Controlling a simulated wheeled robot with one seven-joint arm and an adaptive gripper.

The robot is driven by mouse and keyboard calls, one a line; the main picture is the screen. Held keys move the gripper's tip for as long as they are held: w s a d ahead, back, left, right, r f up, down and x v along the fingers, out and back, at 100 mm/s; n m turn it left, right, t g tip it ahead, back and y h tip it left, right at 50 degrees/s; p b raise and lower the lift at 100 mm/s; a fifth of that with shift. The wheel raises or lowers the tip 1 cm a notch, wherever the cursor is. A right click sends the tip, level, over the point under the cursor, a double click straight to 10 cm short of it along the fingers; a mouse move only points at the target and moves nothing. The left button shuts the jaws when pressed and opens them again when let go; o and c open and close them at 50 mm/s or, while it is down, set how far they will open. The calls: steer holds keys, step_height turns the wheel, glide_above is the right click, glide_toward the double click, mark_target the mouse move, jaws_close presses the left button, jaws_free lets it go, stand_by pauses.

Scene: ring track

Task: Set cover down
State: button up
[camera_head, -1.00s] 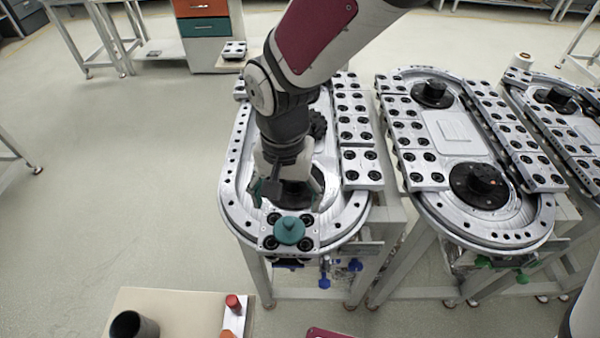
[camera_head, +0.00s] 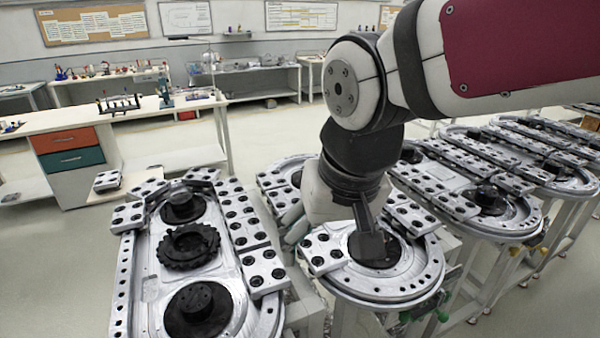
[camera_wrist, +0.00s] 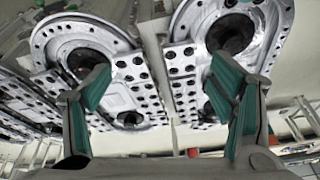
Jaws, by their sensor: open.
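Nothing in view can be clearly told to be the cover. The left ring track (camera_head: 150,290) carries a black toothed wheel (camera_head: 188,245) between two black hubs.
Metal blocks with black round inserts (camera_head: 263,270) line the tracks. More ring tracks (camera_head: 490,225) stand to the right, with narrow gaps between them. A cabinet with orange and teal drawers (camera_head: 72,150) stands at the back left. Floor at the far left is clear.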

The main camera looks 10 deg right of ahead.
steer(key=s+d+r+t, duration=0.2)
steer(key=s+d, duration=0.4)
steer(key=d, duration=0.2)
steer(key=shift+s+d+r+h, duration=0.25)
steer(key=shift+d+r+h, duration=0.05)
steer(key=shift+r, duration=0.1)
